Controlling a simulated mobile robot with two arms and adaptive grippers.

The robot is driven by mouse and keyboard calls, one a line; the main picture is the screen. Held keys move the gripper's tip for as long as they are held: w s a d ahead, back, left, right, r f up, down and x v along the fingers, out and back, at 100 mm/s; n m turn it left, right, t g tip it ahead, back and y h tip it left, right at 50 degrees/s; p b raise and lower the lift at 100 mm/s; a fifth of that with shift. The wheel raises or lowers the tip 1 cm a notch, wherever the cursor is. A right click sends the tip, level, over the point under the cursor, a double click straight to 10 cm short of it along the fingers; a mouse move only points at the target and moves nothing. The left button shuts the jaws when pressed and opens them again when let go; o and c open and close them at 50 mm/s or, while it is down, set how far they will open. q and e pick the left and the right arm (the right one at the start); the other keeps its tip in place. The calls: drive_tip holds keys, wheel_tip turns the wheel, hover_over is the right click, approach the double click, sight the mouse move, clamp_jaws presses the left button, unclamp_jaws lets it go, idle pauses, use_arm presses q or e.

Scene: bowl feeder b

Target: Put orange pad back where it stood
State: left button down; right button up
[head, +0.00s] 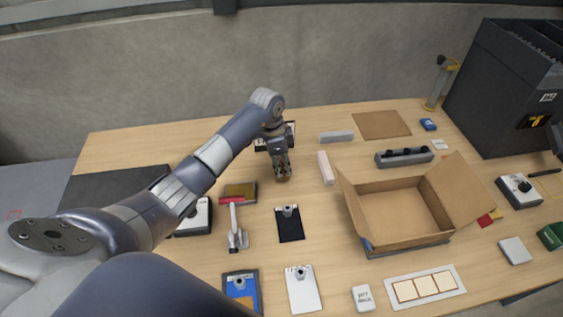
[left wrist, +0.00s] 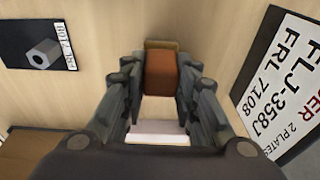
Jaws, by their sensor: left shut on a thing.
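My left gripper (head: 282,174) is over the back middle of the table, pointing down. In the left wrist view its fingers (left wrist: 160,88) are shut on the orange pad (left wrist: 162,74), a small orange-brown block with a duller tan-brown part (left wrist: 161,45) at its far end. In the head view only a brownish bit of the pad shows at the fingertips. I cannot tell whether the pad touches the table. My right gripper is not in view.
A pale pinkish block (head: 326,168) stands just right of the gripper. An open cardboard box (head: 400,214) is at right of centre. A brown mat (head: 381,125) lies at the back.

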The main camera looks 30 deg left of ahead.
use_arm(q)
drive_tip(key=shift+f, duration=0.2)
drive_tip(key=shift+f, duration=0.15)
drive_tip(key=c, duration=1.2)
unclamp_jaws()
drive_tip(key=shift+c, duration=0.2)
drive_tip(key=shift+r, duration=0.3)
wheel_tip(320, 180, up, 12)
drive_tip(key=s+a+b, duration=0.1)
drive_tip(key=b, duration=0.1)
drive_tip(key=shift+s+f, duration=0.15)
drive_tip(key=shift+s, duration=0.05)
drive_tip(key=shift+a, duration=0.1)
